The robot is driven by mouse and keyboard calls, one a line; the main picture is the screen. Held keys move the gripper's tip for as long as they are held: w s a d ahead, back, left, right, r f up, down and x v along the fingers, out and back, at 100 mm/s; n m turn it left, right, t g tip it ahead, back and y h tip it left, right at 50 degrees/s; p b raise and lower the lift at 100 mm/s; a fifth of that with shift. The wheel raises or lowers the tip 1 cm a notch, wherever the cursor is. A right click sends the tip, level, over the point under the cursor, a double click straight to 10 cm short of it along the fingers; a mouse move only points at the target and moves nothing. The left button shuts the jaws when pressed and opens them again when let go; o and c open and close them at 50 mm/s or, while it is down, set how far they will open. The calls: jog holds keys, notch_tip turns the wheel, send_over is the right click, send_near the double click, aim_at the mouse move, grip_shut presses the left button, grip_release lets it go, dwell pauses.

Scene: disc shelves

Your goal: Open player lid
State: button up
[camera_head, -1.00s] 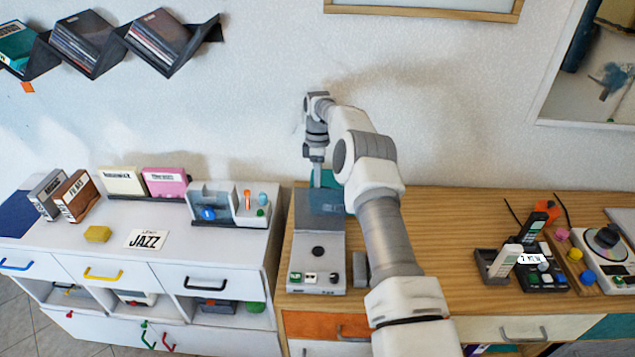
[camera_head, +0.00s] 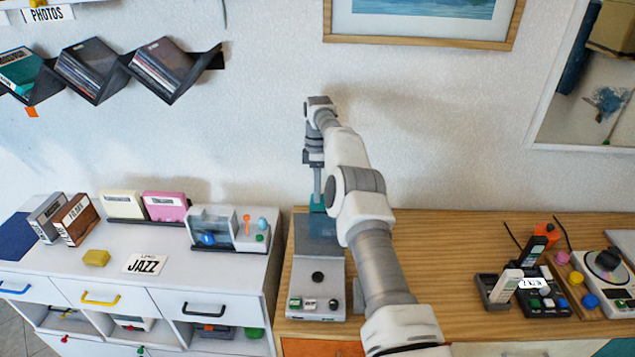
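A grey player (camera_head: 318,280) with small buttons along its front stands at the left end of the wooden desk. Its rear half is a darker flat panel (camera_head: 318,240). A small teal, see-through-looking piece (camera_head: 318,206) shows at its back edge; I cannot tell whether this is the lid. My gripper (camera_head: 318,195) points down at that back edge, in front of the teal piece. The fingers are thin and close together in this view, so their opening and any contact are unclear. My arm hides the player's right rear side.
A white cabinet (camera_head: 60,290) on the left carries boxes, a JAZZ card (camera_head: 145,264) and a small clear-lidded device (camera_head: 228,230). On the desk's right stand a handset cradle (camera_head: 500,290) and a disc device (camera_head: 606,268). The desk (camera_head: 440,250) between is clear.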

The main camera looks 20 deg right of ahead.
jog(key=shift+p+v, duration=0.95)
jog(key=shift+p, duration=0.55)
jog(key=shift+s, duration=0.15)
